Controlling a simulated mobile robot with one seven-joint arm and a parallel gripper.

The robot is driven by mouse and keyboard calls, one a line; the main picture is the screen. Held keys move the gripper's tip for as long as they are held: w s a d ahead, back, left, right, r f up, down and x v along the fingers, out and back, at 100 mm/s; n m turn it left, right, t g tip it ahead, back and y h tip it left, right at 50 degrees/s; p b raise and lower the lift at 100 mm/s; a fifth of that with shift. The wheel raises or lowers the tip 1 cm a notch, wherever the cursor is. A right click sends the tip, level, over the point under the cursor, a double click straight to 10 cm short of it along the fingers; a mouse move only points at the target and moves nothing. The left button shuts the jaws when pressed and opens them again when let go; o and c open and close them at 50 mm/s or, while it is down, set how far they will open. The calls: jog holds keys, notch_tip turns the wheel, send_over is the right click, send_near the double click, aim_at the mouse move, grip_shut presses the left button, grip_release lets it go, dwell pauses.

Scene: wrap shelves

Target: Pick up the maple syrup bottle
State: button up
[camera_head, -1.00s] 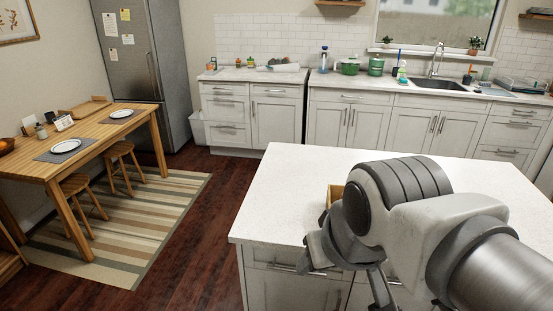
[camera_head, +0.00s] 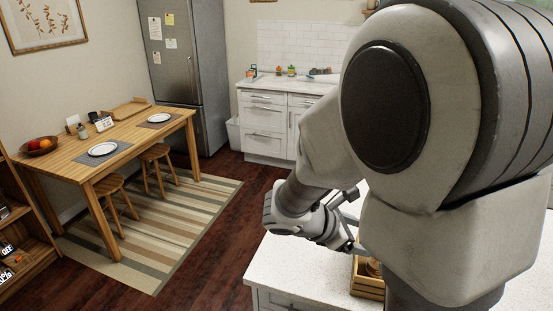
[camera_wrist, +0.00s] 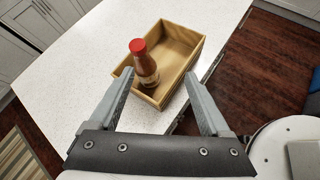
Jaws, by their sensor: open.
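The bottle (camera_wrist: 147,70) has a red cap and a brown body with a label. It stands in an open wooden box (camera_wrist: 190,72) on the white counter, near the box's left side in the wrist view. My gripper (camera_wrist: 159,73) is open and empty. Its fingers appear on either side of the bottle in the wrist view, but I cannot tell how far short of it they are. In the head view my gripper (camera_head: 352,218) is above and left of the box (camera_head: 367,283), and my arm hides much of the box. The bottle's label is not readable.
The white counter (camera_head: 300,265) is clear to the left of the box. A wooden table (camera_head: 120,145) with plates and a fruit bowl (camera_head: 40,145) stands at the left beside stools and a striped rug (camera_head: 160,230). A fridge and a back counter stand behind.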

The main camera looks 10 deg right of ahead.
jog(key=w+d+f+n, duration=0.1)
jog(key=d+f, duration=0.1)
jog(key=d, duration=0.1)
jog(key=w+d+f+n, duration=0.1)
jog(key=w+d+f, duration=0.1)
jog(key=d, duration=0.2)
jog(key=w+d+f+n+t+h, duration=0.1)
jog(key=w+d+f, duration=0.1)
jog(key=d, duration=0.1)
jog(key=shift+w+d+f+p, duration=0.25)
jog(key=shift+f+p, duration=0.05)
jog(key=shift+w+p+x, duration=0.2)
jog(key=shift+p+x, duration=0.05)
jog(key=shift+x, duration=1.1)
jog(key=shift+w+p+x, duration=0.15)
jog(key=shift+p+x, duration=0.05)
jog(key=shift+x, duration=1.1)
jog(key=shift+a, duration=0.15)
grip_shut()
